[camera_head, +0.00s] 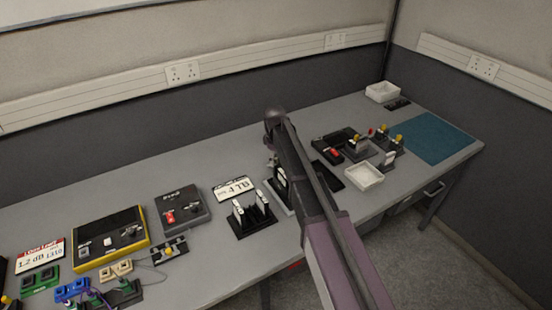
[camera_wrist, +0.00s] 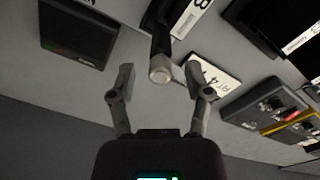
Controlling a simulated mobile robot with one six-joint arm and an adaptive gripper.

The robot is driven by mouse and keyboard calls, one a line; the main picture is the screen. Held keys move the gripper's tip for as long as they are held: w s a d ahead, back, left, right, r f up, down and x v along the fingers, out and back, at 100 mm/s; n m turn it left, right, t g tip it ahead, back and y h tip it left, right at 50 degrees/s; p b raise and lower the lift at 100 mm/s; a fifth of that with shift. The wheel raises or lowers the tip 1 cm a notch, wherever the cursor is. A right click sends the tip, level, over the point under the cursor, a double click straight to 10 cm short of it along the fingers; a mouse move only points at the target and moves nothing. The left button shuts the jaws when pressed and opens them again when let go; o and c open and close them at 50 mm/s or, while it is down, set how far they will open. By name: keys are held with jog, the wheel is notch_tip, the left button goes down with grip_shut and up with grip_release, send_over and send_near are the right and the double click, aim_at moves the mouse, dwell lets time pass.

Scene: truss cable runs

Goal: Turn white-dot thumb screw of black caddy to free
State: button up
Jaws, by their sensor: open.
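My gripper (camera_wrist: 160,82) is open in the wrist view, its two fingers apart. A dark cylinder with a round grey end (camera_wrist: 160,72) shows between the fingertips. It looks like a knob or post on a black piece; contact is not visible, and I see no white dot on it. In the head view a black upright holder (camera_head: 281,187) stands partly behind my arm, and my gripper is mostly hidden there. I cannot tell for sure which black piece is the caddy.
A black rack (camera_head: 252,222) with white-faced cards stands left of my arm. A plate (camera_head: 236,188) and a dark grey box (camera_head: 182,207) lie behind it. A white tray (camera_head: 363,177) and black fixtures with yellow knobs (camera_head: 356,145) are on the right. A teal mat (camera_head: 435,138) is clear.

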aim_at(276, 159)
jog(key=n, duration=0.5)
notch_tip(276, 159, up, 14)
jog(key=p, duration=1.4)
jog(key=s+d+f+m+b, duration=0.8)
jog(key=s+d, duration=0.2)
jog(key=s, duration=0.1)
jog(key=s+d+f+m+y+b, duration=0.1)
jog(key=s+d+f+m+b, duration=0.6)
jog(key=s+d+f+b, duration=0.2)
jog(key=shift+s+d+m, duration=0.4)
jog(key=shift+s+d, duration=0.3)
jog(key=shift+s, duration=0.25)
jog(key=shift+s, duration=0.1)
jog(key=s+d+m, duration=0.1)
jog(key=s, duration=0.1)
jog(key=s+d+m+h, duration=0.1)
jog(key=s, duration=0.1)
jog(key=shift+d+m, duration=0.4)
